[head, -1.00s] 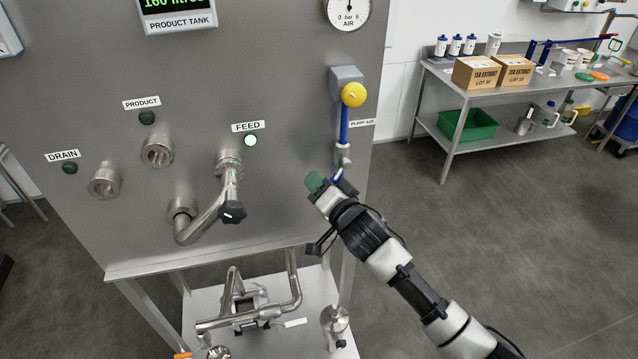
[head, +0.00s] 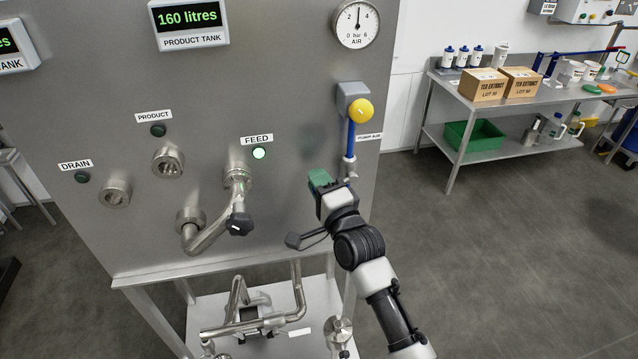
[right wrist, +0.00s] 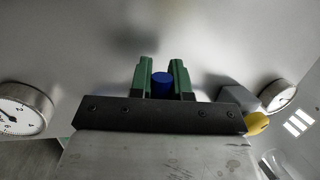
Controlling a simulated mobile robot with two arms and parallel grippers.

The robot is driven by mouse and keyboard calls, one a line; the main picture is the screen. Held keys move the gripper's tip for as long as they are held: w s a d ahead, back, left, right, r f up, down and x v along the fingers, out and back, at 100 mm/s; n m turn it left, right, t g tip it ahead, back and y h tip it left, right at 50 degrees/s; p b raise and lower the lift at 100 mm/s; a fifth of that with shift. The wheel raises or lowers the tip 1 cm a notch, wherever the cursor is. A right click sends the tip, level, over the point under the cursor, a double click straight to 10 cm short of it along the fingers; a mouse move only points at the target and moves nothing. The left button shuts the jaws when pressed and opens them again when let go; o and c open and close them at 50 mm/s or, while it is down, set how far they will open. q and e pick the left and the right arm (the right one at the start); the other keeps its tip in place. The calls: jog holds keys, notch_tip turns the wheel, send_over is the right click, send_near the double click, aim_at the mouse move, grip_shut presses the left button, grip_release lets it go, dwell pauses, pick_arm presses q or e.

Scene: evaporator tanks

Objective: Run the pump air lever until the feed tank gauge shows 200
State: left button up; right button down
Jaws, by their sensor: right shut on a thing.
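The pump air lever (head: 352,179) is a small blue handle below a steel fitting on the panel, mostly covered by my right gripper (head: 321,184). In the right wrist view its blue end (right wrist: 162,85) sits between the green fingers of my right gripper (right wrist: 163,75), which are shut on it. The air gauge (head: 357,22) reads about mid-scale. The product tank display (head: 188,18) shows 160 litres. Another tank display (head: 14,48) is cut off at the left edge, so its number cannot be read. My left gripper is out of view.
A grey box with a yellow knob (head: 361,111) sits above the fitting, joined by a blue tube. A steel pipe with a black knob (head: 239,224) juts out left of my gripper. A bench (head: 450,170) stands at the right beyond open floor.

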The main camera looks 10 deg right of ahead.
jog(key=shift+r+m, duration=0.2)
jog(key=shift+m, duration=0.2)
jog(key=c, duration=1.1)
grip_release()
jog(key=shift+f, duration=0.1)
jog(key=b+v, duration=0.3)
jog(key=v, duration=0.7)
jog(key=shift+s, duration=0.4)
